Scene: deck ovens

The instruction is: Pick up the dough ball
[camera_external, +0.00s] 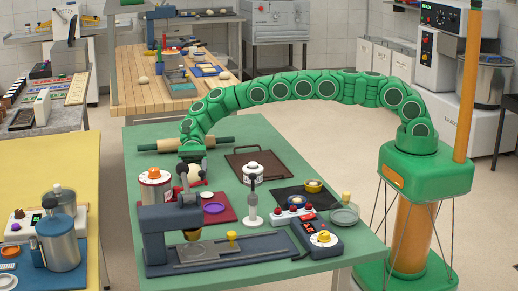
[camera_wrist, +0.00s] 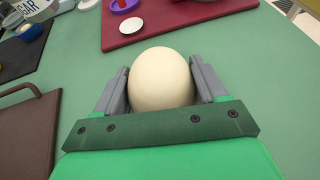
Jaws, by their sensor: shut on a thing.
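The dough ball (camera_wrist: 161,79) is a smooth cream-coloured ball in the middle of the wrist view. My gripper (camera_wrist: 161,88) is shut on it, with one grey finger against each side. In the external view the dough ball (camera_external: 194,174) shows pale below the end of my green arm, partly hidden. There my gripper (camera_external: 192,165) is over the left part of the green table (camera_external: 290,158), close to the rolling pin. I cannot tell whether the ball touches the table.
A rolling pin (camera_external: 222,142) lies behind my gripper. A brown tray (camera_external: 258,163) is to the right.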

